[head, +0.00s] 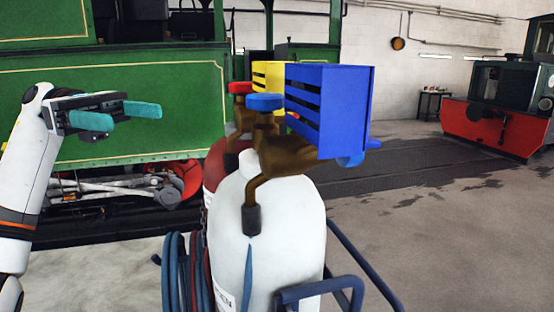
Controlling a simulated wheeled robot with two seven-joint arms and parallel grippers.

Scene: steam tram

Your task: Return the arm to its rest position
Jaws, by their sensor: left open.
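My left gripper (128,115) is at the left of the head view, at the end of my white arm. Its two teal fingers are apart, with nothing between them. They point right, toward the gas cylinders, and a clear gap separates them from the valves. The green tram side lies behind the gripper. My right gripper is not in the picture.
A white gas cylinder (268,235) with a brass valve (285,155), blue knob (265,102) and blue slatted box (345,110) stands centre. A dark red cylinder (212,170) with a yellow box (268,74) is behind. Blue hoses (178,275) hang left. Floor at right is open.

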